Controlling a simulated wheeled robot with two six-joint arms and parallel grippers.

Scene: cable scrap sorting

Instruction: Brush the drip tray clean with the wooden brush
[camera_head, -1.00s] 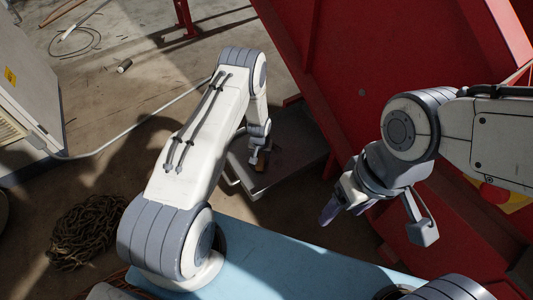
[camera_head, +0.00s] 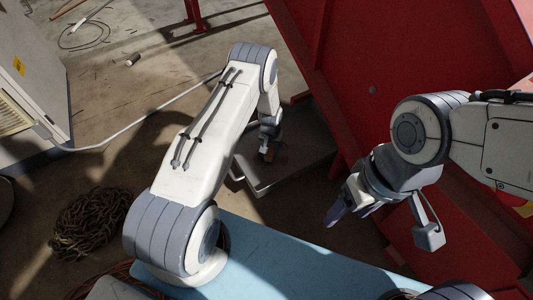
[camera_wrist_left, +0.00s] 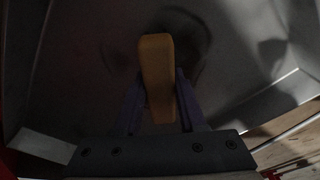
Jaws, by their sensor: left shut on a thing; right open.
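The drip tray (camera_head: 262,184) is a grey shallow metal tray on the floor below the red machine. My left gripper (camera_head: 266,148) reaches down over it and is shut on the wooden brush (camera_head: 269,156). In the left wrist view the brush's yellow-brown wooden back (camera_wrist_left: 157,75) stands between the two purple fingers of the left gripper (camera_wrist_left: 160,108). The tray floor (camera_wrist_left: 85,60) lies behind it, dim, with a dark round smear. The bristles are hidden, so I cannot tell whether they touch the tray. My right gripper (camera_head: 338,212) is open and empty, above the floor to the right of the tray.
A large red machine (camera_head: 390,60) rises at the right behind the tray. A blue surface (camera_head: 270,262) spans the front. A pile of brown cable (camera_head: 88,225) lies at the left, and a grey cabinet (camera_head: 25,80) stands at the far left.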

